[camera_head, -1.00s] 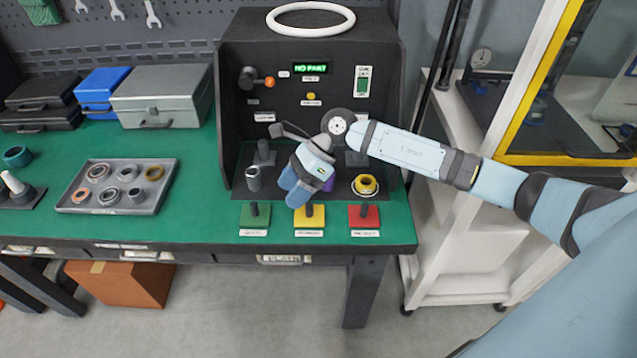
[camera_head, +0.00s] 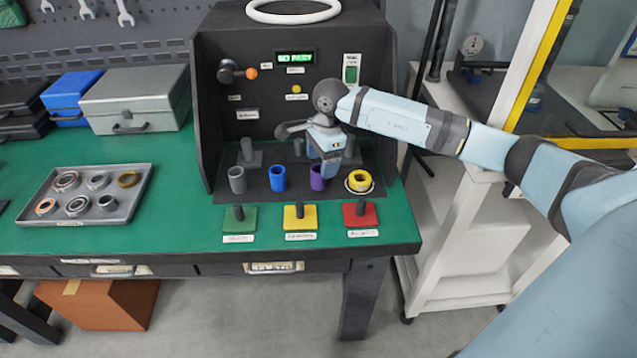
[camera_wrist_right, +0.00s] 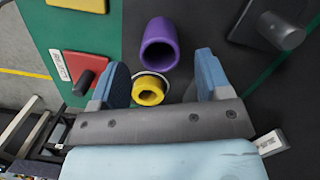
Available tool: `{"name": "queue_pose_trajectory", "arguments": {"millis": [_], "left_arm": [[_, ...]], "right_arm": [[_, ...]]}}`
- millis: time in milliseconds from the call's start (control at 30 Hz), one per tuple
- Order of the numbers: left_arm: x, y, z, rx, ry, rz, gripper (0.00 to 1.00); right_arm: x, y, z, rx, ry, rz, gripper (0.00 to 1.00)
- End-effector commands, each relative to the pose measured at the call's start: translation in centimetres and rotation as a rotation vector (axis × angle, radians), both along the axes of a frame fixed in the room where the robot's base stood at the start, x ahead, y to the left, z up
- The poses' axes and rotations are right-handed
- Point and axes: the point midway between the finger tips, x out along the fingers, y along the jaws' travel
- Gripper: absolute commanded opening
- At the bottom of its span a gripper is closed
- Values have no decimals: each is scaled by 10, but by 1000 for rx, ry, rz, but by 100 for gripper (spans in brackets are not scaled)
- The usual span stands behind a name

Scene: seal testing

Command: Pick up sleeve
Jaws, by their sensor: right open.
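Three upright hollow sleeves stand in a row on the dark base of the test stand: a grey one (camera_head: 237,180), a blue one (camera_head: 278,178) and a purple one (camera_head: 317,181). The purple sleeve also shows in the right wrist view (camera_wrist_right: 158,45). A yellow ring-shaped part (camera_head: 359,179) sits on a white-rimmed round holder to its right. My right gripper (camera_head: 324,165) is open and empty above and behind the purple sleeve, partly covering its top in the head view. In the wrist view, the yellow part (camera_wrist_right: 148,91) shows between the blue fingers (camera_wrist_right: 161,75). My left gripper is out of view.
Green (camera_head: 240,219), yellow (camera_head: 300,217) and red (camera_head: 361,214) blocks with posts line the front. A grey tray (camera_head: 128,213) of rings lies left. Dark posts stand behind the sleeves.

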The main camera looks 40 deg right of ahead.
Motion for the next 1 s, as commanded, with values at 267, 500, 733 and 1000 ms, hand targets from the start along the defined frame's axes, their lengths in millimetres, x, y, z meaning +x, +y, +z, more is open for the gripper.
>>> {"name": "queue_pose_trajectory", "arguments": {"millis": [267, 500, 733, 1000], "left_arm": [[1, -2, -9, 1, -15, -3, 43], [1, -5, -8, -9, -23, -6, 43], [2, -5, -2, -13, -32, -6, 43], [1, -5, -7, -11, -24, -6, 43]], "right_arm": [[2, 9, -34, 2, 2, 0, 71], [3, 11, -50, 2, -2, -1, 71], [3, 10, -50, 1, -1, 0, 50], [3, 10, -49, 1, -2, 0, 11]]}}
